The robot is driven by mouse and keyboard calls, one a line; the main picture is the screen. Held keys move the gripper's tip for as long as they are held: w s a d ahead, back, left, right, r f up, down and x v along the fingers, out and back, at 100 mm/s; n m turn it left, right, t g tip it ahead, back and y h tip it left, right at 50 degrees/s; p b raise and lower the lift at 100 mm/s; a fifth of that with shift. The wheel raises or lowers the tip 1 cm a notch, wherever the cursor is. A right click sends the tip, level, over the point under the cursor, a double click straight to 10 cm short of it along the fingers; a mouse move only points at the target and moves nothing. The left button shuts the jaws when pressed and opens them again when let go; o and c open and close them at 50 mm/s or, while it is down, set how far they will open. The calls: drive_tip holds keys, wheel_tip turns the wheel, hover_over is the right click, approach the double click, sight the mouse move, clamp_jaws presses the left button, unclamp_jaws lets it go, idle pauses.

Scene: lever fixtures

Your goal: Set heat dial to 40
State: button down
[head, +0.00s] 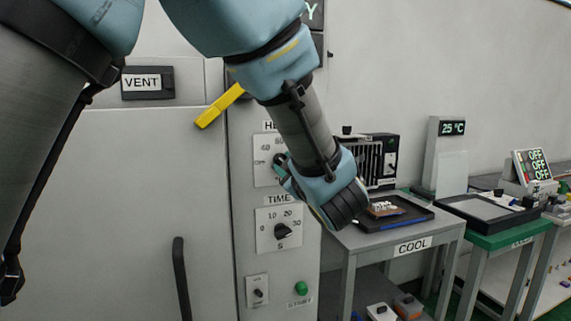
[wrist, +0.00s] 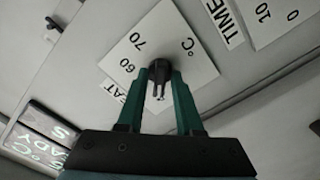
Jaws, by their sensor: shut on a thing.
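The heat dial is a black knob (wrist: 159,70) on a white plate with marks; 60, 70 and °C show in the wrist view. My gripper (wrist: 160,77) has its two green fingers closed on either side of the knob. In the head view the heat plate (head: 264,146) is partly hidden by my arm, and my gripper (head: 281,163) reaches it from the right. The 40 mark is hidden, and I cannot tell where the dial points.
Below the heat dial is the time dial (head: 282,231), then a small switch (head: 258,291) and a green start button (head: 301,288). A yellow lever (head: 219,106) sticks out at the upper left. The cool table (head: 408,240) stands at the right.

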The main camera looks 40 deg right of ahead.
drive_tip(key=shift+f, duration=0.1)
drive_tip(key=c, duration=0.8)
unclamp_jaws()
drive_tip(key=shift+c, duration=0.2)
drive_tip(key=b+v, duration=0.2)
drive_tip(key=v, duration=0.9)
drive_tip(key=shift+b, duration=0.4)
